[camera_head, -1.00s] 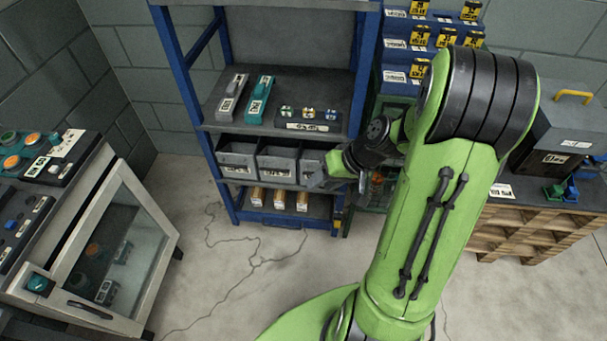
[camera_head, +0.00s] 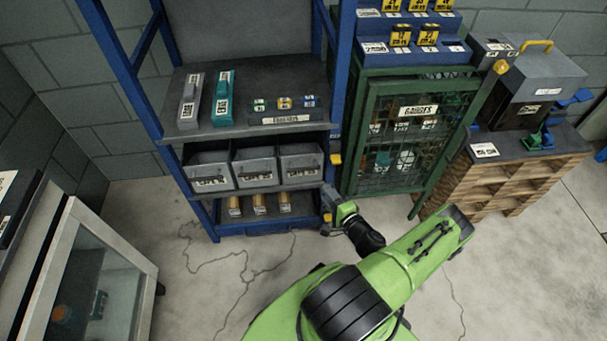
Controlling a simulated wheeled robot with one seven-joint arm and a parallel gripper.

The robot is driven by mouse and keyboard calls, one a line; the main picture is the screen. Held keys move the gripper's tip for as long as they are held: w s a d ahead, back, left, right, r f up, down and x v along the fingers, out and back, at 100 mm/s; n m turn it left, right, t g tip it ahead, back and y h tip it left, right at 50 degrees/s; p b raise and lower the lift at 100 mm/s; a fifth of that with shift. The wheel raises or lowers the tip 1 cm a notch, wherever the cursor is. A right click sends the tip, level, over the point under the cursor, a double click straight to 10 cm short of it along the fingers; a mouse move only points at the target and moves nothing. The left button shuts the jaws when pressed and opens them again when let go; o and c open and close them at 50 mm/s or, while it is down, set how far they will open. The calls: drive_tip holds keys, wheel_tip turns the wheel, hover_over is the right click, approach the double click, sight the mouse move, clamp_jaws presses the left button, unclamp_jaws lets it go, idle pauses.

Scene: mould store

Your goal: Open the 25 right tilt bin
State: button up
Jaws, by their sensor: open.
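Three grey tilt bins stand side by side on the middle level of the blue rack. The right tilt bin (camera_head: 300,164) has a white label on its front, too small to read surely. The middle bin (camera_head: 255,168) and left bin (camera_head: 208,172) stand to its left. All three fronts look alike, with none tipped out further than the others. My gripper (camera_head: 328,197) is by the rack's right front post, below and to the right of the right bin. It is open, small and partly hidden by my wrist. It looks apart from the bin.
The blue rack (camera_head: 151,84) holds a grey and a teal block above and several small blocks below. A green mesh cabinet (camera_head: 357,150) stands close on the right, then a wooden pallet stack (camera_head: 490,190). A glass-fronted cabinet (camera_head: 70,240) is at left. The floor before the rack is clear.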

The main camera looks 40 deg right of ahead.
sight(305, 170)
drive_tip(key=b+x, duration=0.4)
drive_tip(key=x, duration=0.9)
drive_tip(key=shift+w+a+f, duration=0.1)
drive_tip(key=shift+w, duration=0.05)
clamp_jaws()
